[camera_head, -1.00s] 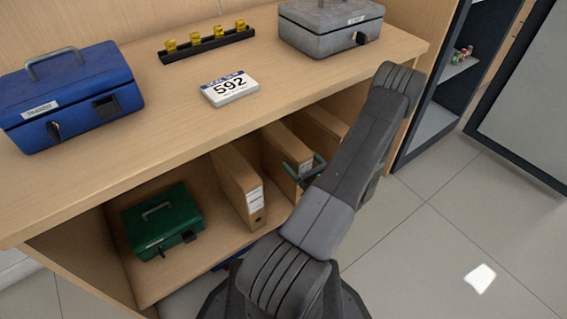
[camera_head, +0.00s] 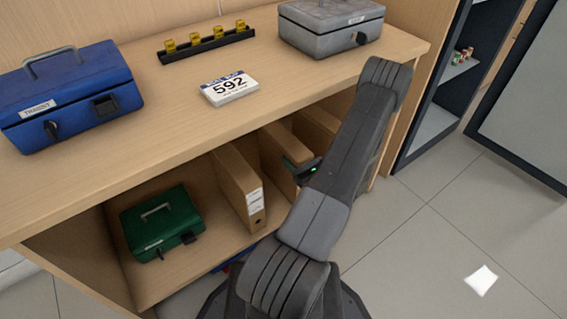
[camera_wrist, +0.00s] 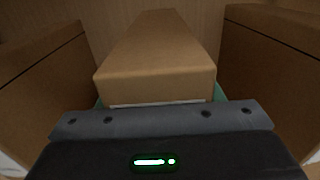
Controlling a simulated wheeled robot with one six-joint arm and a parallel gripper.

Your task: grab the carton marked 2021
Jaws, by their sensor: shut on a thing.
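Three tan cartons stand upright in a row on the lower shelf under the counter. My gripper (camera_head: 300,170) is at the front of the middle carton (camera_head: 283,143) and shut on it. The wrist view shows this carton (camera_wrist: 157,55) straight ahead, with green fingers just showing at both sides of its front. The left carton (camera_head: 238,185) has a white label on its front, too small to read. The right carton (camera_head: 319,122) is partly behind my arm. The front label of the held carton is hidden by the gripper, so I cannot read 2021 anywhere.
A green cash box (camera_head: 162,222) sits left of the cartons on the shelf. The counter top (camera_head: 165,105) above holds a blue box (camera_head: 70,95), a 592 block (camera_head: 230,88), a black rack (camera_head: 207,44) and a grey box (camera_head: 331,25).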

